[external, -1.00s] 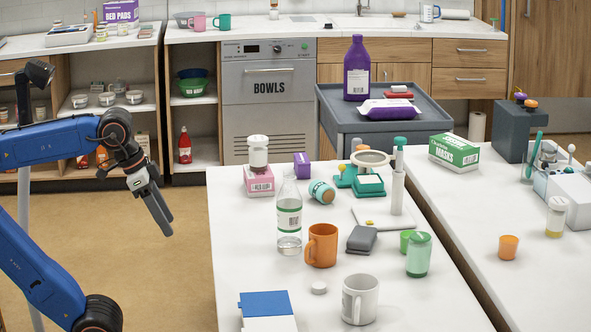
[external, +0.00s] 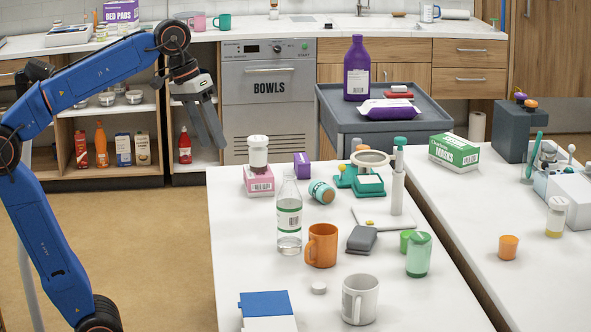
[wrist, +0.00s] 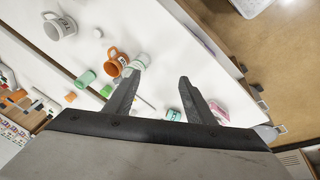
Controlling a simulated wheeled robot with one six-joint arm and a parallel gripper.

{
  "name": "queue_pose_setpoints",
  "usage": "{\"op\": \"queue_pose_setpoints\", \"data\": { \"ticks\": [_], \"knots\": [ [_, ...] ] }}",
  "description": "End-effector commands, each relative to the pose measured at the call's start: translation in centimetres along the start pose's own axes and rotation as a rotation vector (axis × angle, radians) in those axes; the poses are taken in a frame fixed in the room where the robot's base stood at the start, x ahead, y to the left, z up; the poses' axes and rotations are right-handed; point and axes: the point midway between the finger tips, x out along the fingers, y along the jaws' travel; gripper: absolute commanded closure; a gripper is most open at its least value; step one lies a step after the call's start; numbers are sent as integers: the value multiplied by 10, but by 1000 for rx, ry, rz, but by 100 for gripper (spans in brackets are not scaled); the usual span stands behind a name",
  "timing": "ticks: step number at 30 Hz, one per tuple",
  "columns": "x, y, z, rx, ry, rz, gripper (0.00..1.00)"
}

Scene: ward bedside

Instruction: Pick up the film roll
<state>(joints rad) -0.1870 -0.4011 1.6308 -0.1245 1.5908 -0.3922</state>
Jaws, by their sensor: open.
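A short teal cylinder (external: 321,192) with a pale label and a brown end lies on its side on the white table (external: 240,235). It appears to be the film roll, though I cannot read its label. In the wrist view a small teal piece (wrist: 172,114), partly hidden behind the gripper, may be the same thing. My gripper (external: 217,146) is open and empty, raised off the left back corner of the table, well apart from the cylinder. Its two fingers (wrist: 161,75) spread apart in the wrist view.
Near the cylinder stand a clear bottle (external: 289,220), a pink box (external: 259,182) with a white jar on it, a purple box (external: 301,165) and a teal scale-like device (external: 369,185). An orange mug (external: 321,245) and a white mug (external: 360,299) stand nearer.

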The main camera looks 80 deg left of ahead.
Motion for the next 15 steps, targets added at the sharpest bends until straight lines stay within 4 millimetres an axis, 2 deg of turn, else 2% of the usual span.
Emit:
{"op": "queue_pose_setpoints", "data": {
  "ticks": [1,8,15],
  "knots": [
    [4,1,-21,-72,-13,1,51],
    [18,0,-102,-394,-63,18,51],
    [41,-22,-188,-729,-118,33,51]
  ]
}}
